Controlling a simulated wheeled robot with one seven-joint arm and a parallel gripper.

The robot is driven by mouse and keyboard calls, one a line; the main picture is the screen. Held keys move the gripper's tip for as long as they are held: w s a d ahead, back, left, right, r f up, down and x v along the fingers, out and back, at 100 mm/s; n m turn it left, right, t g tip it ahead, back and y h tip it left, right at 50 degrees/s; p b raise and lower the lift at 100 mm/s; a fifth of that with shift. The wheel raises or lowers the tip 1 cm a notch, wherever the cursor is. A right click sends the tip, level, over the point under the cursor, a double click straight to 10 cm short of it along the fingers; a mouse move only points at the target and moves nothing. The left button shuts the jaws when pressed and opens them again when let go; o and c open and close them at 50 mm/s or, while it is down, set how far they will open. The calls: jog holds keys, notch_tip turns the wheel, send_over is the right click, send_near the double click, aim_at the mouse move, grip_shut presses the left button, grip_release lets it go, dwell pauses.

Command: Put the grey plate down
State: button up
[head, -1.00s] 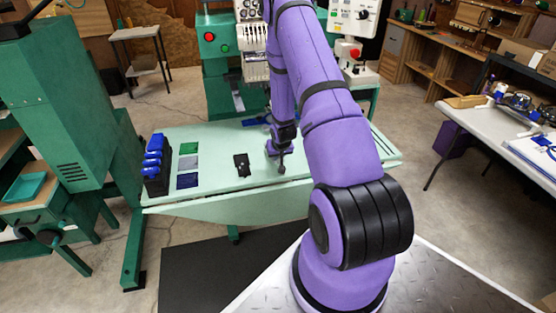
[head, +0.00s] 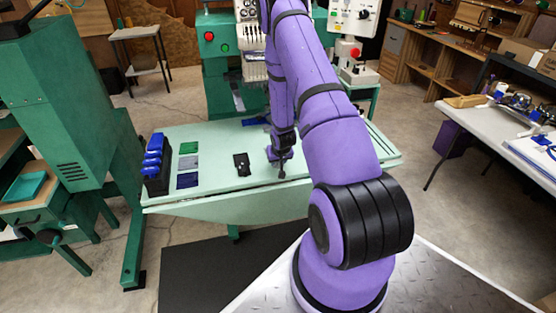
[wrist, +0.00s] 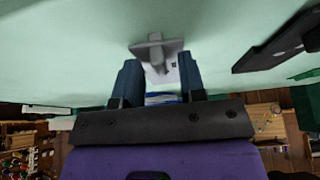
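My gripper (head: 282,158) is low over the front part of the pale green worktable (head: 220,190). In the wrist view its two blue fingers (wrist: 160,66) are a little apart, with a light grey surface filling the gap between them. A grey piece with a cross-shaped knob, which I take as part of the grey plate (wrist: 157,48), shows at the fingertips. In the head view it is only a small dark shape under the gripper. I cannot tell whether it touches the tabletop.
A black flat piece (head: 241,164) lies left of my gripper. Green, grey and dark blue squares (head: 188,162) lie farther left, beside a black rack with blue tops (head: 155,165). A machine (head: 228,55) stands behind. The tabletop between squares and black piece is clear.

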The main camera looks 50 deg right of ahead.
jog(key=s+a+r+n, duration=0.15)
jog(key=a+r, duration=0.45)
jog(key=r, duration=0.6)
jog(key=s+a+r, duration=0.2)
jog(key=a+r, duration=0.3)
jog(key=r, duration=0.8)
jog(key=s+a+r+n, duration=0.15)
jog(key=a+r, duration=0.45)
jog(key=r, duration=0.6)
jog(key=s+a+r+n+y, duration=0.1)
jog(key=s+a+r, duration=0.6)
jog(key=s, duration=0.4)
jog(key=s+a+r+n+t+y, duration=0.1)
jog(key=s+a+r+n, duration=0.1)
jog(key=s+a+r, duration=0.5)
jog(key=shift+s+a+r+y, duration=0.3)
jog(key=shift+s+r, duration=0.55)
jog(key=shift+s, duration=1)
jog(key=shift+d, duration=0.1)
